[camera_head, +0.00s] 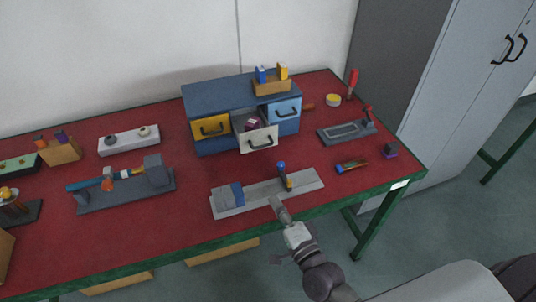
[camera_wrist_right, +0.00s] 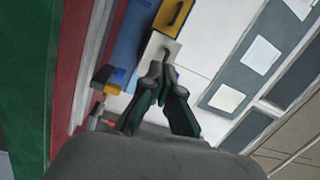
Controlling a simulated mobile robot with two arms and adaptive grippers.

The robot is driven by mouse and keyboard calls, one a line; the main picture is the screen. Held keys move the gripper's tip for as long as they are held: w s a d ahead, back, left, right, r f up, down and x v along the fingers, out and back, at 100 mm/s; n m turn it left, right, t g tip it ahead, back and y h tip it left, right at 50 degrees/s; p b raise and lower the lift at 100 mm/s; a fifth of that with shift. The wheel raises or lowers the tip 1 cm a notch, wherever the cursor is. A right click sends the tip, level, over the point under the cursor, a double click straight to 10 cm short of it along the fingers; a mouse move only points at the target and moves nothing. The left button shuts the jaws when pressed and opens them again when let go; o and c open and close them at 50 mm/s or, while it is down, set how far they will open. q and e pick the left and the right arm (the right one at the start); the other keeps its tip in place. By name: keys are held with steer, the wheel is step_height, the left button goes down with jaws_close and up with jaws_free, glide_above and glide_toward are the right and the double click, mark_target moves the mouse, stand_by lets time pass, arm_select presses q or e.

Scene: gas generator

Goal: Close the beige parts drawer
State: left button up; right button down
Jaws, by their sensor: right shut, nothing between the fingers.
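The beige parts drawer (camera_head: 259,140) stands pulled out from the middle of the blue drawer cabinet (camera_head: 216,91). A small dark purplish part lies inside it. In the right wrist view the beige drawer front (camera_wrist_right: 159,54) shows just beyond my fingertips. My right gripper (camera_head: 276,203) is shut and empty. In the head view it is over the front edge of the table, in front of the grey plate and apart from the drawer. Its fingers also show in the right wrist view (camera_wrist_right: 160,85). My left gripper is not in view.
A grey plate (camera_head: 266,191) with a blue-knobbed clamp lies between my right gripper and the cabinet. The yellow drawer (camera_head: 211,127) and light blue drawer (camera_head: 284,108) flank the beige one. A wooden block with coloured pieces (camera_head: 272,87) sits on the cabinet.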

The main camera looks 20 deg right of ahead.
steer(key=d+m+h, duration=0.1)
steer(key=d+m+t, duration=0.1)
steer(key=m, duration=0.1)
steer(key=shift+w+d+r+h, duration=0.1)
steer(key=shift+r+h, duration=0.3)
steer(key=p, duration=0.4)
glide_toward(255, 127)
steer(key=shift+s+a+r+t, duration=0.25)
steer(key=shift+s+a+t, duration=0.05)
steer(key=shift+s, duration=0.3)
steer(key=shift+b, duration=0.3)
steer(key=w+b, duration=0.2)
steer(key=w, duration=0.1)
steer(key=w+b, duration=0.2)
steer(key=w, duration=0.1)
steer(key=w+b, duration=0.2)
steer(key=w, duration=0.2)
steer(key=shift+a+f+b, duration=0.2)
steer(key=shift+f+b, duration=0.05)
steer(key=shift+b, duration=0.15)
steer(key=shift+w+r, duration=0.15)
steer(key=shift+w, duration=0.25)
steer(key=shift+s+r, duration=0.1)
steer(key=shift+r, duration=0.2)
steer(key=shift+d+r, duration=0.1)
steer(key=shift+r, duration=0.05)
